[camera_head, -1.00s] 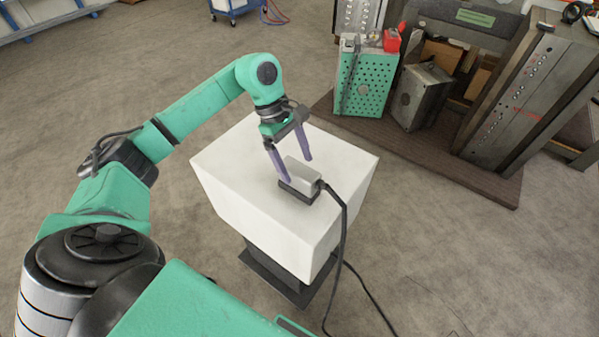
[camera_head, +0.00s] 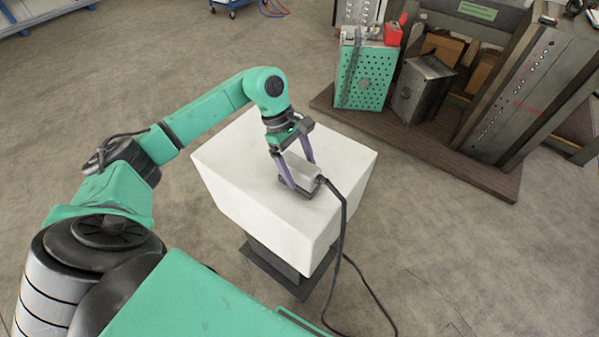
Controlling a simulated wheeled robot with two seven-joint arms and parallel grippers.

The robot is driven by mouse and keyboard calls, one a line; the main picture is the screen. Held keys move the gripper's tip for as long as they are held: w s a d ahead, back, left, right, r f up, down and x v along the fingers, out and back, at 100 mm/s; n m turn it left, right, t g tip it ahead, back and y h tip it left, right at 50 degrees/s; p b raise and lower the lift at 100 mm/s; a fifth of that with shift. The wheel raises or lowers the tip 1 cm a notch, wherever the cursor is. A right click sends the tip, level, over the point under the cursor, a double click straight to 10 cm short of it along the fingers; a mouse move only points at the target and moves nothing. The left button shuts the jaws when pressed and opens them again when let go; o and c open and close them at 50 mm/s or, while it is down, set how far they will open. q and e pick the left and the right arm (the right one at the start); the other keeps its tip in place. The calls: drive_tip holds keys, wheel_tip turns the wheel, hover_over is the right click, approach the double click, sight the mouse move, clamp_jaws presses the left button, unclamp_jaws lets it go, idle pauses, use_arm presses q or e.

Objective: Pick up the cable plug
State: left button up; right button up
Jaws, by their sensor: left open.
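The cable plug (camera_head: 302,174) is a grey block on a dark base, lying on top of a white block-shaped stand (camera_head: 240,169). A black cable (camera_head: 343,228) leaves its right end and hangs over the stand's edge to the floor. My left gripper (camera_head: 301,174) is open and points down, with one purple finger on the plug's near left side and the other at its far side. The plug is between the fingers; I cannot tell whether they touch it. My right gripper is not in view.
A brown platform (camera_head: 420,145) at the upper right holds a green perforated box (camera_head: 363,78), a grey metal box (camera_head: 420,92) and a tall grey cabinet (camera_head: 520,95). A blue cart (camera_head: 233,5) is at the top. The floor around the stand is clear apart from the cable.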

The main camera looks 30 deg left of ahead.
use_arm(q)
drive_tip(key=shift+c, duration=0.3)
clamp_jaws()
